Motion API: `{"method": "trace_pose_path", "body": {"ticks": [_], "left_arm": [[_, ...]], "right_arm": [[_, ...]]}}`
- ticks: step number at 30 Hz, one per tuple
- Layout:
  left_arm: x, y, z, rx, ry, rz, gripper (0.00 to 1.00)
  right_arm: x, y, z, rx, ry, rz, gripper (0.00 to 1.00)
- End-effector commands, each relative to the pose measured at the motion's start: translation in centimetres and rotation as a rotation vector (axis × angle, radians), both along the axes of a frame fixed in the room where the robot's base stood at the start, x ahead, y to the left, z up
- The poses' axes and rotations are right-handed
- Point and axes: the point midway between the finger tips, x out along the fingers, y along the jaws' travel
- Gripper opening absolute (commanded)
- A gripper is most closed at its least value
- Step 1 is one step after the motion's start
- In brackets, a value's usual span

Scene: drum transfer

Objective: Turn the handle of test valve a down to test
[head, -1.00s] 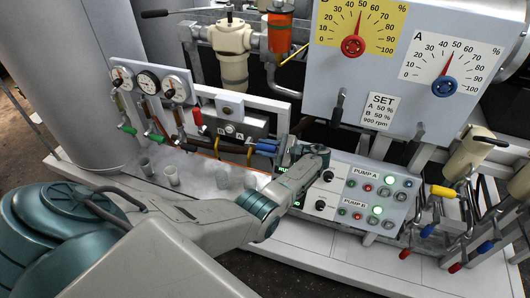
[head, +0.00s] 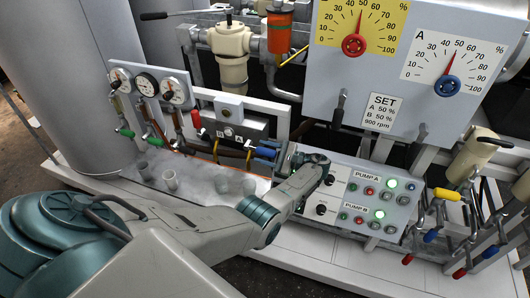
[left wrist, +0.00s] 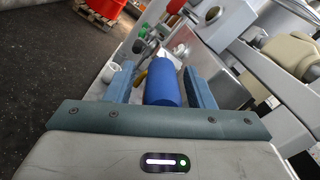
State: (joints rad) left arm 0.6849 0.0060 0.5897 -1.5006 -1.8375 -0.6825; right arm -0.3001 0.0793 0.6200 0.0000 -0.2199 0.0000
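A blue handle (head: 264,153), apparently that of test valve A, sticks out at the right end of a small valve block carrying the labels B and A (head: 229,135). My left gripper (head: 286,160) is at the right end of this handle in the head view. In the left wrist view the blue handle (left wrist: 163,90) lies between the two fingers of my left gripper (left wrist: 158,72). The fingers are apart, with a gap on each side of the handle. The valve body is mostly hidden there. My right gripper is in neither view.
A red handle (head: 196,119) stands up at the block's left end. Several cups, one grey (head: 170,180), stand on the tray below in white haze. The pump panel (head: 345,205) lies close right of my left gripper. Gauges (head: 147,84) are at the left.

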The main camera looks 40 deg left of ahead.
Motion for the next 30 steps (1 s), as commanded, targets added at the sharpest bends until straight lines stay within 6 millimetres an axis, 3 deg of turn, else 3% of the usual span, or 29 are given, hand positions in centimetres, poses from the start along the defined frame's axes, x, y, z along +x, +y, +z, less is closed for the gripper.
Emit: {"method": "trace_pose_path", "body": {"ticks": [10,22,30], "left_arm": [[0.4,-1.0,-0.2,-0.001,-0.003,0.0,0.49],[2.5,-8.2,-0.5,-0.002,-0.003,-0.002,0.49],[3.1,-10.4,-0.3,-0.001,-0.001,0.0,0.49]], "right_arm": [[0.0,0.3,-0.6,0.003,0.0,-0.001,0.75],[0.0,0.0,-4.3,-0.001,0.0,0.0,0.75],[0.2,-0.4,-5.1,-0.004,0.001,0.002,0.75]]}}
